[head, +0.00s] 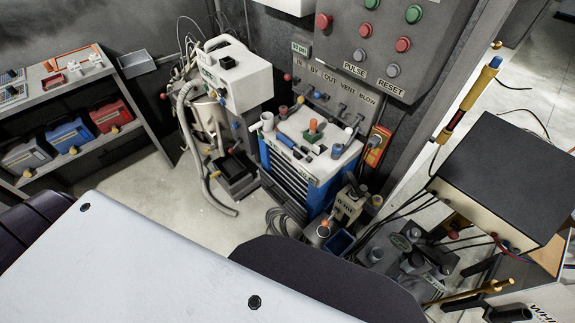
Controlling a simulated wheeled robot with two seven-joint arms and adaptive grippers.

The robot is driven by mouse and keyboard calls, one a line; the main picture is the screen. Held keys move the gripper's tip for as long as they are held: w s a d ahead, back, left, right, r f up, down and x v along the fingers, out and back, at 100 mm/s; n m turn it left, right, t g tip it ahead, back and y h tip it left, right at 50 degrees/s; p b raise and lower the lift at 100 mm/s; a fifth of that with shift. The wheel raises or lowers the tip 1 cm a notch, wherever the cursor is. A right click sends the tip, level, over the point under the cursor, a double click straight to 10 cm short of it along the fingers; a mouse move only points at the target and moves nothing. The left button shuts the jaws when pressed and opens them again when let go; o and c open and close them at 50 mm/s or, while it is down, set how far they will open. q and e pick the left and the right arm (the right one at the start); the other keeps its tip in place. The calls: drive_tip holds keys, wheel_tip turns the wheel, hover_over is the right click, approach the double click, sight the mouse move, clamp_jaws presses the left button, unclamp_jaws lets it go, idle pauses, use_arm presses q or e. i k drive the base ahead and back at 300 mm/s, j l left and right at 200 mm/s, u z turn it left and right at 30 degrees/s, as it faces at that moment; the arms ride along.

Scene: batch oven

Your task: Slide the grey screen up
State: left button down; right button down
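I cannot tell for sure which surface is the grey screen. A large flat pale grey plate (165,265) with dark bolts fills the lower left of the head view, very close to the camera. I cannot tell whether it is the screen or part of my own body. Dark rounded shapes show beside its left and right edges. Neither gripper can be made out, so their positions and states are hidden.
A grey button panel (350,68) stands at the top. A blue cabinet (318,195) with cluttered top stands below it. A shelf (90,140) with coloured cases is at left. A dark-topped box (515,175) and cables are at right. Bare floor (175,195) shows between shelf and cabinet.

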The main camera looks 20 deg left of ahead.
sight(286, 202)
drive_tip(key=u, duration=0.85)
